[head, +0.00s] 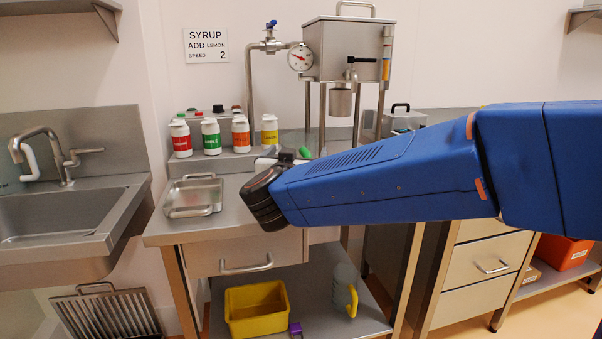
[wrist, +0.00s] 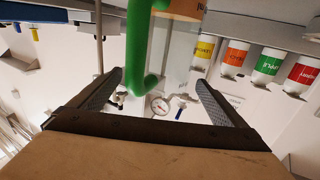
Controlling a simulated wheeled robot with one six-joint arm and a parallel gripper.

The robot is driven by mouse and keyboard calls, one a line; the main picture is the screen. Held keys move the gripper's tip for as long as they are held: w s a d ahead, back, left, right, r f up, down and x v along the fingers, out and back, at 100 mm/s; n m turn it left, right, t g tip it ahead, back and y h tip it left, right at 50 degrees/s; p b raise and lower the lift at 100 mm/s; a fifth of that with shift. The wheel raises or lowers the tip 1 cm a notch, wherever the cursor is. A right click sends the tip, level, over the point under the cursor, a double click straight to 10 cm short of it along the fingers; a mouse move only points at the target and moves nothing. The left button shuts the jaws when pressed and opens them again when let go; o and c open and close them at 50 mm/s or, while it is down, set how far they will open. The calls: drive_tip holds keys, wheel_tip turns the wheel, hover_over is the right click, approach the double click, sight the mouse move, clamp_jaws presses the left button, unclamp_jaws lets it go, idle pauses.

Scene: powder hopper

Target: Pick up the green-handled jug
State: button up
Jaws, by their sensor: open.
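The green-handled jug shows in the wrist view, which looks upside down. Its green handle (wrist: 137,50) and clear body (wrist: 180,62) lie in line with the gap between my fingers, the handle nearer the left finger. In the head view only a bit of the green handle (head: 305,153) shows above my blue arm, which hides most of the jug. My gripper (wrist: 158,76) is open, with nothing gripped. I cannot tell how deep the handle is between the fingers. In the head view the fingers are mostly hidden behind the dark wrist.
Several labelled bottles (head: 211,136) stand on the back ledge. A steel hopper (head: 347,50) with a gauge (head: 300,58) is behind. A steel tray (head: 193,196) lies on the counter's left. A yellow bin (head: 257,309) and a yellow-handled jug (head: 345,289) are on the lower shelf.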

drive_tip(key=w, duration=0.5)
drive_tip(key=shift+f, duration=0.15)
drive_tip(key=c, duration=2)
drive_tip(key=shift+c, duration=0.4)
